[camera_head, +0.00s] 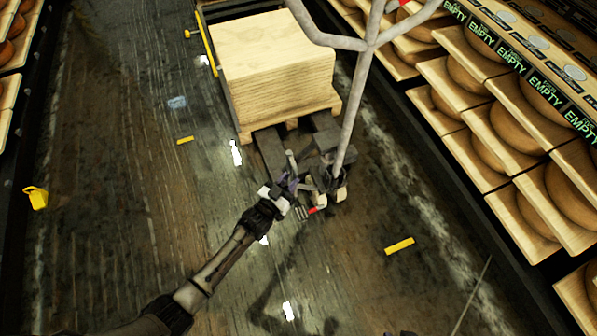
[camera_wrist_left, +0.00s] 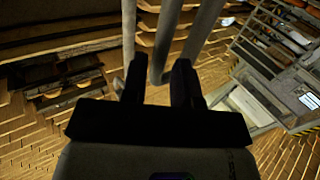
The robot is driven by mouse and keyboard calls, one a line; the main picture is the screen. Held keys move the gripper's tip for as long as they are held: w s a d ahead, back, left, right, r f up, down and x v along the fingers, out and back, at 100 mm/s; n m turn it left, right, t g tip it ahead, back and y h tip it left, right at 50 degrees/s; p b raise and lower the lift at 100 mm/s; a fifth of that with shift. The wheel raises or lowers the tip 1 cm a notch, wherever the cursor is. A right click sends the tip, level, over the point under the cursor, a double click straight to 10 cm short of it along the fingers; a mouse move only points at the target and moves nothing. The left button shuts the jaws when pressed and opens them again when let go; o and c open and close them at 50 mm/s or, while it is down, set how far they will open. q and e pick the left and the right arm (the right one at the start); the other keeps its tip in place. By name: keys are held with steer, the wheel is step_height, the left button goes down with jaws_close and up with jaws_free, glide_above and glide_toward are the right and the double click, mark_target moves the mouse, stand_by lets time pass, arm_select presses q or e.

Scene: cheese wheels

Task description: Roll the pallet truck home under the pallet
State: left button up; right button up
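The pallet truck stands on the dark floor, its long grey handle (camera_head: 354,105) rising toward the camera and forking at the top. Its dark forks (camera_head: 270,150) reach toward the wooden pallet (camera_head: 289,124); how far in they go is hidden. A large pale wooden block (camera_head: 275,60) rests on the pallet. My left gripper (camera_head: 284,202) is low beside the truck's wheel end, left of the handle's foot. In the left wrist view its two dark fingers (camera_wrist_left: 160,88) are apart. Grey tubes (camera_wrist_left: 166,35) show beyond them; I cannot tell whether one lies between the fingers.
Shelves with cheese wheels (camera_head: 545,105) and "EMPTY" labels line the right side. More shelving stands at the far left. A yellow object (camera_head: 36,197) lies on the left, and a yellow strip (camera_head: 399,245) lies right of the truck. The floor left of the pallet is mostly clear.

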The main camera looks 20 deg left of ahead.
arm_select(q)
steer(key=shift+b+x, duration=0.85)
steer(key=shift+x, duration=1.7)
jaws_close()
